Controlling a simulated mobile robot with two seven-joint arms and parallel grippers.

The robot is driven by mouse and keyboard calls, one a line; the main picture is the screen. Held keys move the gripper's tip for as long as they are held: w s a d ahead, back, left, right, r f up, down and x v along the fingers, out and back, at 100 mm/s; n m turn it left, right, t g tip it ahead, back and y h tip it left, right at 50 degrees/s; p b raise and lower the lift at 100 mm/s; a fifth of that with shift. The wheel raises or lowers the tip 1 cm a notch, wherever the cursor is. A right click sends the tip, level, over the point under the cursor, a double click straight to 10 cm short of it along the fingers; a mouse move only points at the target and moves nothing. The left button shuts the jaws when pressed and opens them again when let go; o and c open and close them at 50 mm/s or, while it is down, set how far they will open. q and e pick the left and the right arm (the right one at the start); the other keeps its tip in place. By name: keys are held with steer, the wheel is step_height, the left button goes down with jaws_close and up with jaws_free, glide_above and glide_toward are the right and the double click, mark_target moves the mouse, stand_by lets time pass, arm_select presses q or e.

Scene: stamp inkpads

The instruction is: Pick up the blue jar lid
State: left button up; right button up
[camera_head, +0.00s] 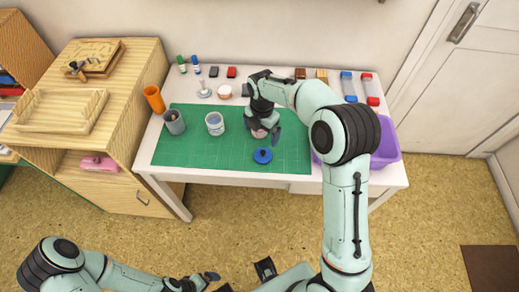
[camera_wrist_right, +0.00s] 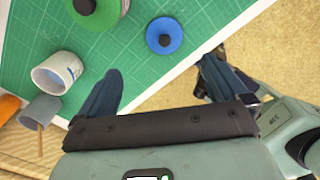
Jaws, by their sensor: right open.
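The blue jar lid (camera_head: 262,156), a round disc with a dark knob, lies on the green cutting mat (camera_head: 190,150) near its front edge. In the right wrist view the lid (camera_wrist_right: 164,35) lies beyond the fingertips, roughly between their lines, and apart from them. My right gripper (camera_head: 264,128) is open and empty above the mat, just behind the lid in the head view; it also shows in the right wrist view (camera_wrist_right: 160,72). It partly hides a jar (camera_head: 259,133). My left gripper (camera_head: 203,281) is low at the bottom, away from the table; its jaws are unclear.
A white jar (camera_head: 215,123), a grey cup (camera_head: 175,124) and an orange cup (camera_head: 154,99) stand to the left. A green lid (camera_wrist_right: 96,12) shows near the blue one. Inkpads and bottles line the table's back. A purple bin (camera_head: 386,150) is at the right.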

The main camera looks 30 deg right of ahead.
glide_above(263, 152)
steer(key=f, duration=0.6)
steer(key=shift+w+f, duration=0.3)
steer(key=shift+s+f, duration=0.2)
steer(key=shift+f, duration=2.45)
steer(key=c, duration=1.1)
